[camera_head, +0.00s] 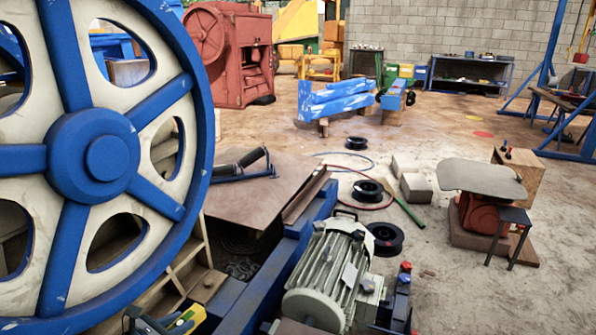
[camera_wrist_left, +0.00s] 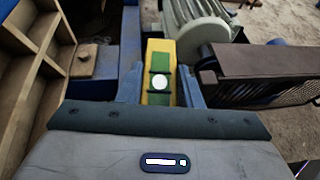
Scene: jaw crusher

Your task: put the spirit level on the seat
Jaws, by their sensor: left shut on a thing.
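The spirit level (camera_wrist_left: 159,62) is yellow with green panels and a pale round spot. In the left wrist view it lies between the two blue-grey fingers of my left gripper (camera_wrist_left: 160,88), which is shut on it. In the head view the level (camera_head: 188,318) shows at the bottom edge, with my left gripper (camera_head: 163,324) beside it, partly cut off. A small dark stool (camera_head: 512,215) stands at the right, in front of a grey rounded slab (camera_head: 480,177) on a red base. I cannot tell which of these is the seat. My right gripper is not in view.
A large blue and cream flywheel (camera_head: 95,160) fills the left. A grey motor (camera_head: 330,275) stands near the bottom middle, on the right of the level. Black reels (camera_head: 385,238), a hose and grey blocks (camera_head: 415,187) lie on the floor. Floor between motor and stool looks clear.

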